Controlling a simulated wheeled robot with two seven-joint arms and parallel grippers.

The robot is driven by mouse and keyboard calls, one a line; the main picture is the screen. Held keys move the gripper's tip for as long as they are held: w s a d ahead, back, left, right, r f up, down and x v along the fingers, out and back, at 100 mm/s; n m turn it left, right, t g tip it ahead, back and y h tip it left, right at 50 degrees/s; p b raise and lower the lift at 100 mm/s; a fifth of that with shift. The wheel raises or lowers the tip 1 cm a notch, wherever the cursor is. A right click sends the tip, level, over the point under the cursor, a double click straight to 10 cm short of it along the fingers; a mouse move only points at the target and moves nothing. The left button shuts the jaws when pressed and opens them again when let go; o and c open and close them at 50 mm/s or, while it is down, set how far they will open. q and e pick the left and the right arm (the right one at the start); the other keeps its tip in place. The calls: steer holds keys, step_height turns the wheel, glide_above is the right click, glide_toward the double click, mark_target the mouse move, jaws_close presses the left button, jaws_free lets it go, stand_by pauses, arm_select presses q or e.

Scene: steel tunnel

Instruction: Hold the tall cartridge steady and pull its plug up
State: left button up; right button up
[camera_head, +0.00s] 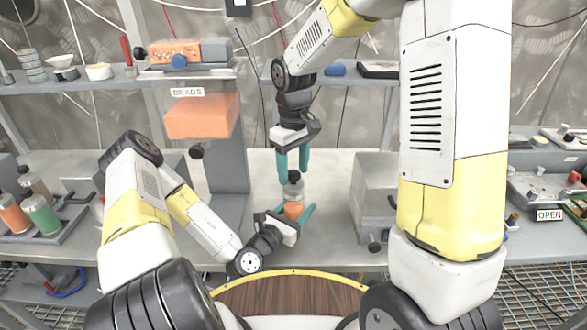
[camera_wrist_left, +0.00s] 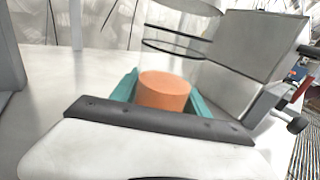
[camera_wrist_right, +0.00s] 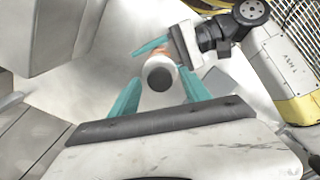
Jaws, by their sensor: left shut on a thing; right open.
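The tall cartridge (camera_head: 294,209) stands upright on the bench, with an orange lower part and a clear upper part. Its orange part (camera_wrist_left: 165,92) and clear wall with dark rings show in the left wrist view. The plug (camera_head: 294,177) is a dark knob at its top; its round top (camera_wrist_right: 160,77) shows in the right wrist view. My left gripper (camera_head: 296,214) is shut on the cartridge's orange part from the side. My right gripper (camera_head: 293,160) points down above the cartridge, open, its teal fingers apart on either side of the plug's line.
A grey box (camera_head: 376,195) stands right of the cartridge and a grey cabinet with a BEADS hopper (camera_head: 202,116) stands left. Bottles (camera_head: 40,214) sit in a tray at far left. The bench behind the cartridge is clear.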

jaws_close()
stand_by(1.4)
